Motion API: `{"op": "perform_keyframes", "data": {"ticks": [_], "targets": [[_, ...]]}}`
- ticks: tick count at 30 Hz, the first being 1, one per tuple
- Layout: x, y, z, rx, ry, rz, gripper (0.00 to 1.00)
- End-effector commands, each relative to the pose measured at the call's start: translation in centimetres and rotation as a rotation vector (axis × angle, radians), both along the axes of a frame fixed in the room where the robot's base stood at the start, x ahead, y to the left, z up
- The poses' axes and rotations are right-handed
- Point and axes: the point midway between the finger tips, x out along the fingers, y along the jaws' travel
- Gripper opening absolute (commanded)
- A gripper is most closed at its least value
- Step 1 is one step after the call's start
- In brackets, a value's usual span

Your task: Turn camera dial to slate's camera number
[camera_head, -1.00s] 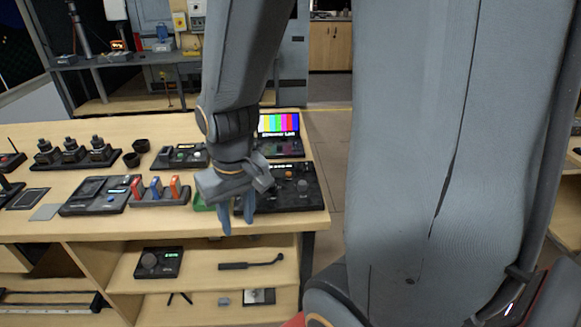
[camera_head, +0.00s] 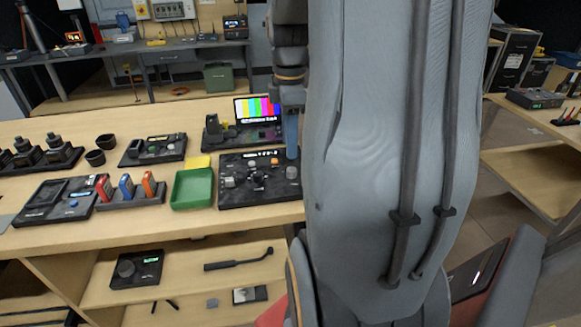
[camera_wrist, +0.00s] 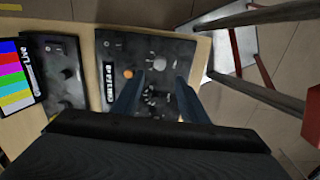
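A black control console (camera_head: 230,200) lies at the right end of the bench, with an orange button, grey knobs and a dark dial (camera_head: 257,178) near its middle. It also shows in the wrist view (camera_wrist: 108,45), with a lit text strip too small to read surely. My gripper (camera_wrist: 158,78) is open and empty; its two blue fingers stand apart over the console. In the head view one blue finger (camera_head: 291,135) shows above the console's back right, and my arm hides the rest. I cannot identify a slate or a camera number.
A colour-bar monitor (camera_head: 257,108) stands behind the console. A green tray (camera_head: 191,189) and a rack of coloured items (camera_head: 130,199) sit left of it. A knobbed device with a green display (camera_head: 137,268) is on the lower shelf.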

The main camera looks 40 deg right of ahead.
Motion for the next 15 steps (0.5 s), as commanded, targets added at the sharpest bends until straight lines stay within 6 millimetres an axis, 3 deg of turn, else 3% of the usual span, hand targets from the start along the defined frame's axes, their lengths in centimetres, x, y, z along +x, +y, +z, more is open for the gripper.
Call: {"op": "perform_keyframes", "data": {"ticks": [5,15], "targets": [[-0.2,-0.6,-1.0,0.003,0.005,0.026,0.4],[-0.2,-0.5,-6.0,0.004,0.006,0.025,0.4]]}}
